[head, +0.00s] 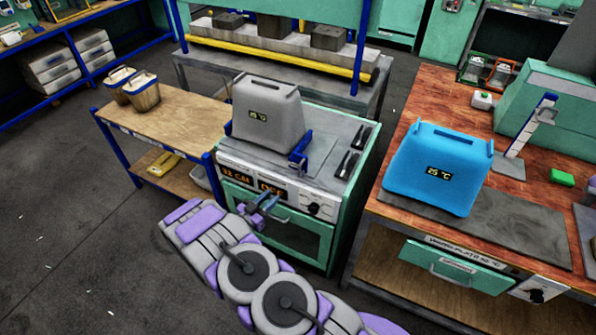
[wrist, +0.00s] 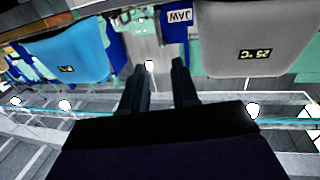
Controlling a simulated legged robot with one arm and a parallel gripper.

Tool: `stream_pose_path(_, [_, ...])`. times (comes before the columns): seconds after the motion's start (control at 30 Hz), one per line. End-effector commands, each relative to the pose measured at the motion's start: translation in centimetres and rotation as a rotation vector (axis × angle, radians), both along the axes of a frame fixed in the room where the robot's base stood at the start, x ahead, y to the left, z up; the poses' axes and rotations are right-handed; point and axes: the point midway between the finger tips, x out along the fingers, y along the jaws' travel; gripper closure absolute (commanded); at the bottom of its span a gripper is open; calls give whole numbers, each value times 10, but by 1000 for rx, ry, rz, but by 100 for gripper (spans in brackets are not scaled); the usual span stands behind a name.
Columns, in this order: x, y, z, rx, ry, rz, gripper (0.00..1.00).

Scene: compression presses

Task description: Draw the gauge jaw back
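The gauge jaw (head: 299,154) is a blue upright piece on the grey top of the green press unit. It stands close at the right side of a grey box (head: 268,108) marked 25 °C; I cannot tell whether they touch. In the wrist view the jaw (wrist: 174,22), labelled JAW, is at the top, left of the grey box (wrist: 258,38). My gripper (head: 258,206) is in front of the unit, apart from the jaw. In the wrist view its two dark fingers (wrist: 160,68) are spread with nothing between them.
The unit's front has a lit display (head: 237,175), a second one reading OFF (head: 271,188) and a knob (head: 314,208). Two black handles (head: 352,152) are right of the jaw. A blue box (head: 437,168) stands on the right bench. A wooden table (head: 166,115) with two buckets is left.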

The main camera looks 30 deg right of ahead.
Motion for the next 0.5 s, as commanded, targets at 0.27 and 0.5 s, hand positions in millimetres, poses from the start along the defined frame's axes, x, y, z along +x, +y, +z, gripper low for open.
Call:
stream_pose_path(0.27, [21,-48,-1,4,-1,-3,70])
stream_pose_path(0.5, [41,-84,0,0,-3,-4,70])
